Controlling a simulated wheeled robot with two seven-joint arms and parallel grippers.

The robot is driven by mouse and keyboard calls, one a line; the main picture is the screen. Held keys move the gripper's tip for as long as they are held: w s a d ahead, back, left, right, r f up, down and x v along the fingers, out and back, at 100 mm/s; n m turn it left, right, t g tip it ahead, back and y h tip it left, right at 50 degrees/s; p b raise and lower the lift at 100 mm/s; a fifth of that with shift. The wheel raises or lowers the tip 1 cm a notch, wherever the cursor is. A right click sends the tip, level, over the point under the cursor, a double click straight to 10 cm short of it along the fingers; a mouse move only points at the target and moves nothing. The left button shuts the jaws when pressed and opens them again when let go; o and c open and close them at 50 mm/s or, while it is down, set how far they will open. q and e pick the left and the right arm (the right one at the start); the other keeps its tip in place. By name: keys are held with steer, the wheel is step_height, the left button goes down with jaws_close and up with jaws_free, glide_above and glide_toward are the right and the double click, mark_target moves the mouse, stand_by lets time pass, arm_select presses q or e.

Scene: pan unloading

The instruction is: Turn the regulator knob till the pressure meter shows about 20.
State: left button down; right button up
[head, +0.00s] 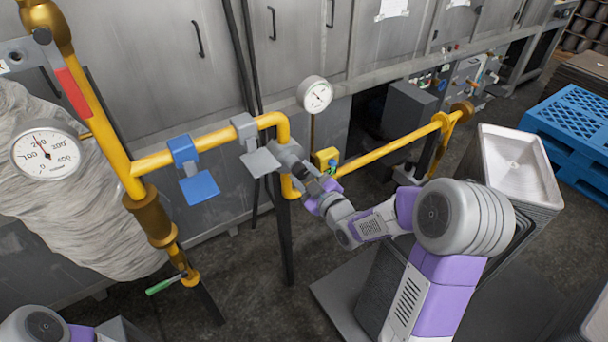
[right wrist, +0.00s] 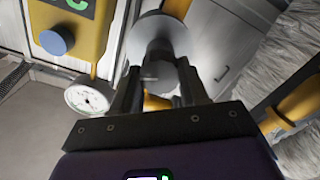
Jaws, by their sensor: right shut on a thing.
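The regulator knob is a grey round piece (right wrist: 158,45) between the two dark fingers of my right gripper (right wrist: 159,85) in the right wrist view. My right gripper (head: 296,165) is shut on it, at the yellow pipe in the head view, where gripper and pipe partly hide the knob. A small white round meter (head: 315,94) stands just behind on a thin stem; its scale is too small to read. A meter face also shows in the right wrist view (right wrist: 88,98). Only part of my left arm shows at the bottom left; its gripper is out of view.
A larger meter (head: 47,155) marked 100 to 400 hangs at the left. Yellow pipes (head: 213,141) carry a blue-handled valve (head: 199,187) and a grey-handled valve (head: 260,162). A yellow box (head: 323,158) is close beside the gripper. Trays (head: 515,165) and blue pallets (head: 573,122) stand right.

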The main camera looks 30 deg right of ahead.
stand_by(0.3)
steer(key=o, duration=1.1)
steer(key=shift+c, duration=0.2)
steer(key=s, duration=0.7)
steer(key=shift+s+d+p, duration=0.3)
steer(key=shift+p, duration=0.05)
steer(key=shift+f, duration=0.1)
